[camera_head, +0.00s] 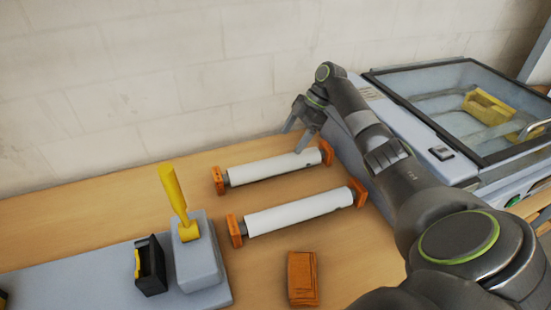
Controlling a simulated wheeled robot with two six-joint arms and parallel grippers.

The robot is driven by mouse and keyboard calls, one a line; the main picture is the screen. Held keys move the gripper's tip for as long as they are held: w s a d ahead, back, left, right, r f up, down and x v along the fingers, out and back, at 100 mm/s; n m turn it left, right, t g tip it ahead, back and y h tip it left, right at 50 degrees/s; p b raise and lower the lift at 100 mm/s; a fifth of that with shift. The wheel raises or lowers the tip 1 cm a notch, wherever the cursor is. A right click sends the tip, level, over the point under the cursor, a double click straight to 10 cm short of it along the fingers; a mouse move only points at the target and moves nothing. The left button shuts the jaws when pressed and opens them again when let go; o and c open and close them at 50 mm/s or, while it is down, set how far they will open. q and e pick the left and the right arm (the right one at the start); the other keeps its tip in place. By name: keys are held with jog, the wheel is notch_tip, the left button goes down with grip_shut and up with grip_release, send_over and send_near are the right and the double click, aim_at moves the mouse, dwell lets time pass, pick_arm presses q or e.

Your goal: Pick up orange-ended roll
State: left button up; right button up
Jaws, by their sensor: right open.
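Two white rolls with orange square ends lie side by side on the wooden table. The farther orange-ended roll (270,168) is nearer the wall, and the nearer orange-ended roll (296,213) lies in front of it. My right arm reaches in from the lower right. My left gripper is not in view.
The grey laminator (425,135) with a glass lid stands at the right, close to the rolls. An orange block (302,278) lies in front. A grey base with a yellow lever (176,195) and a black holder (150,265) stand at the left. A wall bounds the back.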

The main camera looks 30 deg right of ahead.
aim_at(279, 158)
jog(key=shift+s+a+f+b, duration=0.15)
jog(key=shift+a+f+b, duration=0.6)
jog(key=shift+f, duration=0.3)
jog(key=b+x, duration=0.1)
jog(key=x, duration=0.1)
jog(key=b+x, duration=0.1)
jog(key=shift+w+f, duration=0.25)
jog(key=shift+f, duration=0.15)
jog(key=shift+a+f, duration=0.2)
jog(key=shift+a, duration=0.05)
jog(key=shift+a+f+b, duration=0.15)
jog(key=shift+f+b, duration=0.05)
jog(key=shift+b, duration=0.3)
jog(key=b+x, duration=0.3)
jog(key=x, duration=0.1)
jog(key=shift+w+a+f, duration=0.15)
jog(key=shift+w, duration=0.05)
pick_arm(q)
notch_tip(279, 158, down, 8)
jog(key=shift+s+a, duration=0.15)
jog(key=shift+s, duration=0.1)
pick_arm(e)
jog(key=shift+c, duration=0.4)
